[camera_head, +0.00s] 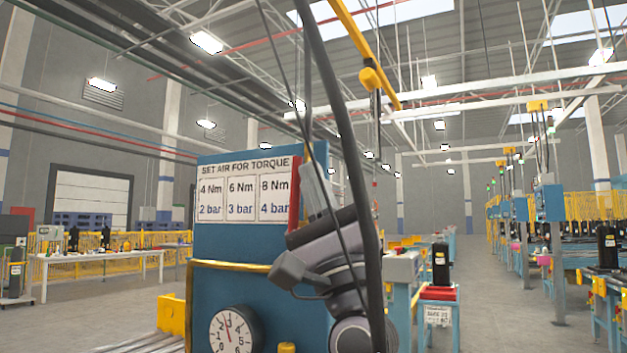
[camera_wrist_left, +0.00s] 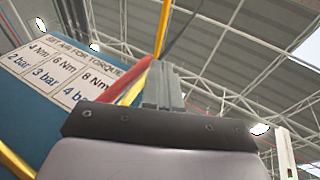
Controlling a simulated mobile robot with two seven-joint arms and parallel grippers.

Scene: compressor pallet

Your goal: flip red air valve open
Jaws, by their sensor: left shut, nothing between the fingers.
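The red air valve handle (camera_head: 294,195) shows as a narrow upright red bar at the right edge of the torque sign, on the blue panel (camera_head: 222,243). In the left wrist view the red bar (camera_wrist_left: 122,82) runs slanted just left of my fingers. My left gripper (camera_head: 309,172) points upward close to the right of the red bar, its fingers shut and empty. In the left wrist view the closed fingers (camera_wrist_left: 161,75) stand beside the bar; I cannot tell whether they touch it. The handle's pivot is hidden. My right gripper is not in view.
A white sign (camera_head: 245,190) lists torques and bar pressures. A round gauge (camera_head: 235,330) sits low on the panel, below a yellow rail (camera_head: 232,265). A dark hose (camera_head: 352,150) hangs in front of my arm. Work tables stand further back at left and right.

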